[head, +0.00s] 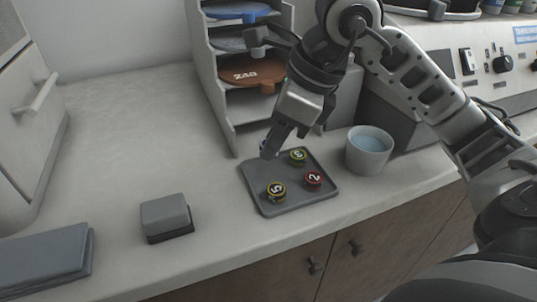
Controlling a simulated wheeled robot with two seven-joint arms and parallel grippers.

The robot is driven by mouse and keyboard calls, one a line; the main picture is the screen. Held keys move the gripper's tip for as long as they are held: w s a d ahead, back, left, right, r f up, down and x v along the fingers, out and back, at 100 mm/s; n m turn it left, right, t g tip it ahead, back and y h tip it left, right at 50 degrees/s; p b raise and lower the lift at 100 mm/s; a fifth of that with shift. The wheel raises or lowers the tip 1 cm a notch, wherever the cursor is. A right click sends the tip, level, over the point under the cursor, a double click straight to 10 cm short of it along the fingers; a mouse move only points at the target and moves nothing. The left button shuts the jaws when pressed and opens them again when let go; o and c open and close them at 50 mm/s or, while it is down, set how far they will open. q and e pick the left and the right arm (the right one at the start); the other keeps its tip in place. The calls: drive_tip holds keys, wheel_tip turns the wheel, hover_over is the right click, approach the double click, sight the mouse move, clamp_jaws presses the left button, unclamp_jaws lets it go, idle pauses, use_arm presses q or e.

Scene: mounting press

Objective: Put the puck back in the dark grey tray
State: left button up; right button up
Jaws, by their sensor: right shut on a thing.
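The dark grey tray (256,199) lies on the counter, with three numbered pucks on it. They are a green-yellow puck (298,155) marked 3 at the back, a red puck (313,179) marked 2 at the right, and a yellow puck (277,190) marked 5 at the front. My right gripper (272,147) points down at the tray's back left corner. It is shut on a small bluish puck (265,147), mostly hidden by the fingers. Whether that puck touches the tray cannot be told. My left gripper is not in view.
A cup of bluish liquid (368,152) stands right of the tray. A rack (211,88) with coloured discs stands behind. A grey block (167,216) and a dark slab (45,260) lie to the left. The counter between block and rack is clear.

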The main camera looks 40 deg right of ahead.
sight(269, 173)
drive_tip(key=shift+w+a+f, duration=0.1)
drive_tip(key=shift+w+f, duration=0.35)
drive_tip(key=shift+f, duration=0.15)
drive_tip(key=f, duration=0.2)
drive_tip(key=shift+w+f+b, duration=0.25)
drive_tip(key=shift+f+b, duration=0.05)
drive_tip(key=shift+b, duration=0.05)
drive_tip(key=shift+f, duration=0.4)
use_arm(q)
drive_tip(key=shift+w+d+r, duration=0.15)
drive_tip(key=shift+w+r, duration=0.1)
use_arm(e)
drive_tip(key=shift+f, duration=0.1)
